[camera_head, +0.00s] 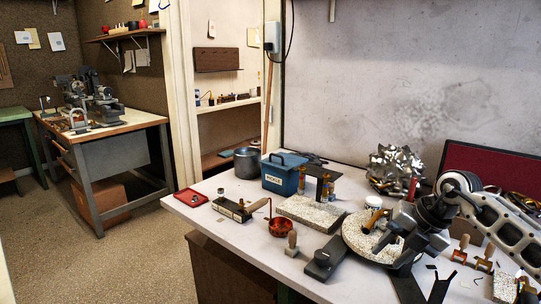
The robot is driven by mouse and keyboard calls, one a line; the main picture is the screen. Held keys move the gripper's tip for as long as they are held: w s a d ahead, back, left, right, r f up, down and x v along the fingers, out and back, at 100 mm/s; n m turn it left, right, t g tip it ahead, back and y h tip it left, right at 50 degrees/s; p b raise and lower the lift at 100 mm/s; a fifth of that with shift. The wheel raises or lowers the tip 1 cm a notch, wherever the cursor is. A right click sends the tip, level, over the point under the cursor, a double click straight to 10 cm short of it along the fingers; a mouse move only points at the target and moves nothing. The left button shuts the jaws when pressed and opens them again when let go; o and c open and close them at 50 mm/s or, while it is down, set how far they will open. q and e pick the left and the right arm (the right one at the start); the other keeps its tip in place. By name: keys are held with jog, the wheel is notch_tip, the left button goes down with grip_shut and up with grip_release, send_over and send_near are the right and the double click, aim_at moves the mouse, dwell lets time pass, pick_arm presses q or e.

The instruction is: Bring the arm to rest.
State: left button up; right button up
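My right arm comes in from the right edge, over the right part of the workbench (235,205). My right gripper (378,233) is above a round speckled disc (355,240), its grey fingers pointing left. The fingers look apart, with nothing visible between them. Whether they touch the disc cannot be told. The gripper and wrist hide part of the disc. My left gripper is not in view.
Crumpled shiny metal (395,168) lies behind. Small parts lie at right.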

jog(key=s+a+f+m+t+y, duration=0.1)
jog(key=s+a+y, duration=0.25)
jog(key=a, duration=0.35)
jog(key=s+a+m+t+y, duration=0.1)
jog(key=s+a+t+y, duration=0.1)
jog(key=a+y, duration=0.4)
jog(key=s+a+f+m+t+y, duration=0.1)
jog(key=s+a+m+y, duration=0.15)
jog(key=a, duration=0.55)
jog(key=s+d+f+m+t+h, duration=0.1)
jog(key=s+d+f+m+h, duration=0.3)
jog(key=s+f+m, duration=0.5)
jog(key=s+d+f+m+t+h, duration=0.2)
jog(key=s+d+f+m+h, duration=0.3)
jog(key=s+f+m+h, duration=0.4)
jog(key=f+m, duration=0.2)
jog(key=m, duration=0.3)
jog(key=shift+m, duration=0.35)
